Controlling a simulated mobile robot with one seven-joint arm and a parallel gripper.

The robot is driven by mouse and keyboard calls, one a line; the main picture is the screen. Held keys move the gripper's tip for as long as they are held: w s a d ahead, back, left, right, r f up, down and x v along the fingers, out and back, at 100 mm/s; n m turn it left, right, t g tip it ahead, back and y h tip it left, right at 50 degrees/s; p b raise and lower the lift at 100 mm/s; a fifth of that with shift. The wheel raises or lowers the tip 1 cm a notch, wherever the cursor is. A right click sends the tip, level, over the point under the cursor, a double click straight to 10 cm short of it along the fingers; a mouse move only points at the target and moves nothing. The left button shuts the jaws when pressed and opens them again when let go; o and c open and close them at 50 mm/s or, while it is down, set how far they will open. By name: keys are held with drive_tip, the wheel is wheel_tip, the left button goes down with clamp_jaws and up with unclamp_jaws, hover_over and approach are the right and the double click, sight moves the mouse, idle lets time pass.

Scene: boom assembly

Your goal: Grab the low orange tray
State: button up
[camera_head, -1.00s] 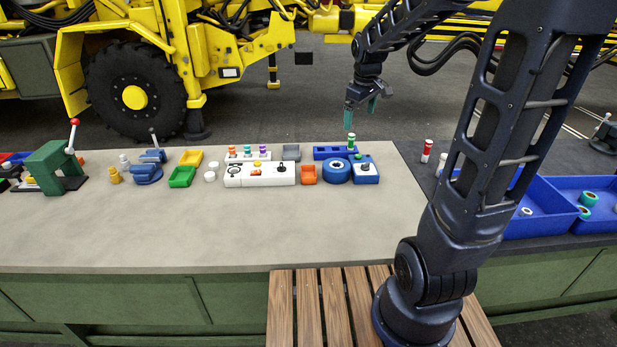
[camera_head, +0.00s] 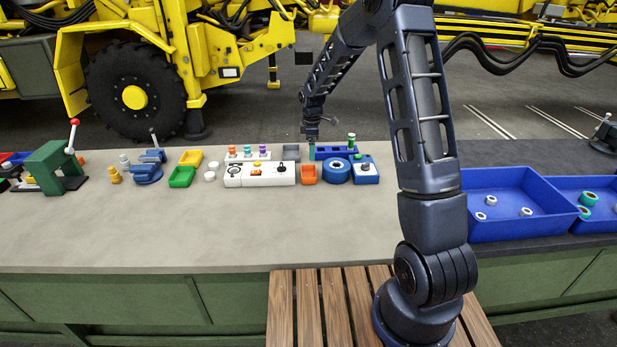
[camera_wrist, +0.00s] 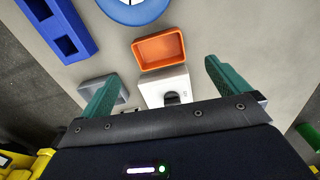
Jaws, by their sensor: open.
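The low orange tray (camera_head: 309,174) sits on the grey workbench, between the white control box and a blue round piece. In the wrist view the orange tray (camera_wrist: 160,50) is empty and lies ahead of the fingertips, roughly centred between them. My gripper (camera_head: 312,150) is above the back part of the bench, just behind the tray. The tray is not touched by the fingers.
The white control box (camera_head: 260,174) stands left of the tray, the blue ring (camera_head: 336,171) right of it. A blue slotted block (camera_head: 336,152) and a grey tray (camera_head: 291,152) are behind. Big blue bins (camera_head: 512,225) stand at right. The bench front is clear.

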sight(308, 172)
drive_tip(key=shift+n, duration=0.3)
drive_tip(key=f, duration=0.4)
drive_tip(key=a+f, duration=0.1)
drive_tip(key=f, duration=0.7)
drive_tip(key=shift+w+a+f, duration=0.15)
drive_tip(key=shift+w+f, duration=0.2)
drive_tip(key=shift+f, duration=0.05)
drive_tip(key=c, duration=0.7)
